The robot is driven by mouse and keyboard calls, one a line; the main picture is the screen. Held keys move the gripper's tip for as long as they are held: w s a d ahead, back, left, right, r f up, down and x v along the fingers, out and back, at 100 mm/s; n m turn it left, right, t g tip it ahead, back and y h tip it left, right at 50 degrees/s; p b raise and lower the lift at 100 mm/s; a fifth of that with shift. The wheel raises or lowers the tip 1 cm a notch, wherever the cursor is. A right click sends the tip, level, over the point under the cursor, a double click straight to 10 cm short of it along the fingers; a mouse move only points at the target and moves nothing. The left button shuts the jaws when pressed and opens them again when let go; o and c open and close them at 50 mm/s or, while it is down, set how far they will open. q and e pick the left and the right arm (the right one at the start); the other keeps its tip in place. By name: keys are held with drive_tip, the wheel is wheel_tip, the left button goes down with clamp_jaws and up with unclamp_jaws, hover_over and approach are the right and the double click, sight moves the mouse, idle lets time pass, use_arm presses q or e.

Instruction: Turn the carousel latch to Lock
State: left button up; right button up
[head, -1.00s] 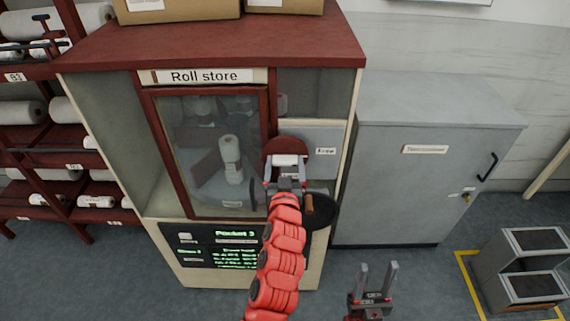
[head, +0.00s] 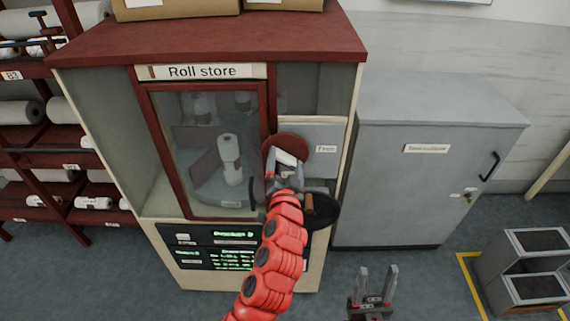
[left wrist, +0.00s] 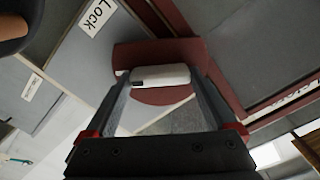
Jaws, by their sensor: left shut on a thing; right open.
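The carousel latch is a dark red disc (head: 299,141) with a white bar handle (head: 287,158), on the grey panel right of the glass door. My left gripper (head: 285,172) is shut on this handle, which tilts down to the right. In the left wrist view the white bar (left wrist: 160,76) sits between my fingertips in front of the red disc (left wrist: 150,53). A "Lock" label (left wrist: 97,16) shows at the top of that view. A "Free" label (head: 326,149) is right of the disc in the head view. My right gripper (head: 377,285) is open and empty, low in front.
A black crank wheel (head: 325,212) with a wooden knob is just below right of the latch. Behind the glass door a white roll (head: 230,158) stands on the carousel. A grey cabinet (head: 420,185) stands to the right. Floor between there and the metal stand (head: 530,270) is clear.

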use_arm(q)
drive_tip(key=m, duration=0.3)
drive_tip(key=shift+d, duration=0.15)
drive_tip(key=m, duration=0.7)
drive_tip(key=shift+f+m, duration=0.15)
drive_tip(key=shift+m, duration=0.15)
idle(0.3)
drive_tip(key=o, duration=1.1)
drive_tip(key=shift+c, duration=0.2)
drive_tip(key=shift+s, duration=0.1)
